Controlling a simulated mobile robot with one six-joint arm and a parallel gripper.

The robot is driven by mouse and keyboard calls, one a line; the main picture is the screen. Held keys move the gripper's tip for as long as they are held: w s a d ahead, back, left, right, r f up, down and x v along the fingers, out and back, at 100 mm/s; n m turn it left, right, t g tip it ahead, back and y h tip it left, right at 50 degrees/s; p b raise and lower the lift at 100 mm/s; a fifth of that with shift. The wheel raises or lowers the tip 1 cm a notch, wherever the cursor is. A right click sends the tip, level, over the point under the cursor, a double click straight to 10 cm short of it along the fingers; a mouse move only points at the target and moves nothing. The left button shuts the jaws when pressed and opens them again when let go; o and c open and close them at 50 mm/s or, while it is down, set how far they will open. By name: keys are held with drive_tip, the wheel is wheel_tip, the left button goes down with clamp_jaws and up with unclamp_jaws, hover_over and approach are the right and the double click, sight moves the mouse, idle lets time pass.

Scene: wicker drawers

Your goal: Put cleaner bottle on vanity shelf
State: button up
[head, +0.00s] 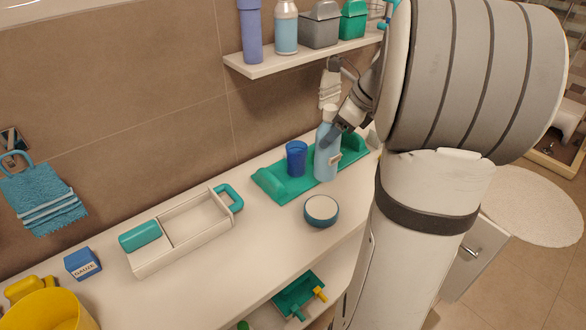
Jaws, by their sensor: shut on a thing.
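A wall shelf (262,69) above holds a purple bottle, a light blue bottle, a grey bin and a green bin.
A blue cup (296,158) stands on the tray, close left of the bottle. A round teal-and-white container (321,211) sits in front. A white caddy (185,232), a gauze box (83,263) and a yellow bucket (48,312) are further left. My arm hides the counter's right end.

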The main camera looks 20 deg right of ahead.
sight(334, 155)
drive_tip(key=f, duration=0.7)
drive_tip(key=shift+s+d+f+b, duration=0.1)
drive_tip(key=shift+s+d+b, duration=0.1)
drive_tip(key=shift+d+b, duration=0.15)
drive_tip(key=o, duration=1.6)
